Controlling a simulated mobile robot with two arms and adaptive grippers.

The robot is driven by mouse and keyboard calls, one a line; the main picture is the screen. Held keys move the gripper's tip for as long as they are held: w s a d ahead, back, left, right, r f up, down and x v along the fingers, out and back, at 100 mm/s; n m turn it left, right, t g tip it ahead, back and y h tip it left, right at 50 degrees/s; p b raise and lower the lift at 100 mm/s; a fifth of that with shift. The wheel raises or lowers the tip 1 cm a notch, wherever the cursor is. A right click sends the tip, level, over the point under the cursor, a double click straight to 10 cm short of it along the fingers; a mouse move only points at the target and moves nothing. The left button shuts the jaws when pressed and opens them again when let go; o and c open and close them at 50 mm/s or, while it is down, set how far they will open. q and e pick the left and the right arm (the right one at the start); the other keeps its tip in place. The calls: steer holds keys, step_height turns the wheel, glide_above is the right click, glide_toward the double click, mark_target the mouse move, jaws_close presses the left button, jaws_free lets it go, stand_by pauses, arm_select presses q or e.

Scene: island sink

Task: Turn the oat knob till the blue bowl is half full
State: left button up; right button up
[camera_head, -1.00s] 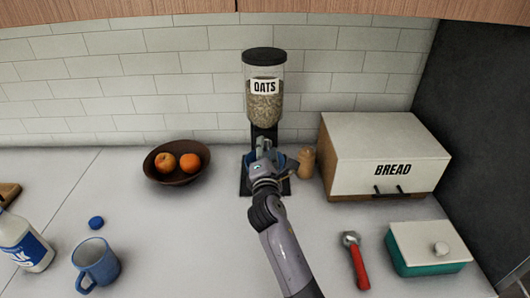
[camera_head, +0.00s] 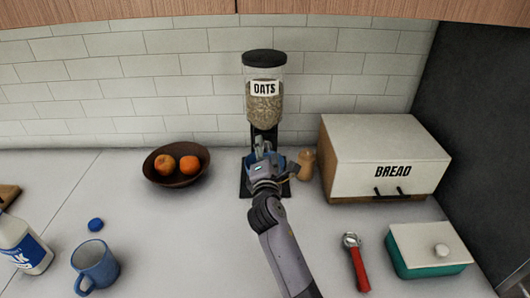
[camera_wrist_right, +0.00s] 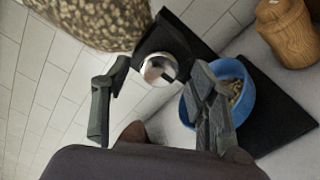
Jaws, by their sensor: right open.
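The oat dispenser (camera_head: 264,100) stands at the back wall, its clear hopper labelled OATS. In the right wrist view its shiny round knob (camera_wrist_right: 160,70) sits between the open fingers of my right gripper (camera_wrist_right: 158,108). The fingers stand on either side of the knob; I cannot tell whether they touch it. The blue bowl (camera_wrist_right: 243,72) is on the black base below and holds some oats (camera_wrist_right: 236,90); a finger hides part of it. In the head view my right gripper (camera_head: 264,152) covers the knob and most of the bowl. My left gripper is not in view.
A wooden shaker (camera_head: 307,165) stands close right of the dispenser, with the bread box (camera_head: 370,150) beyond it. A fruit bowl (camera_head: 160,178) is to the left.

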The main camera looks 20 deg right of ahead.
steer(key=v, duration=0.7)
steer(key=shift+s, duration=0.25)
steer(key=shift+s+a, duration=0.1)
stand_by(0.4)
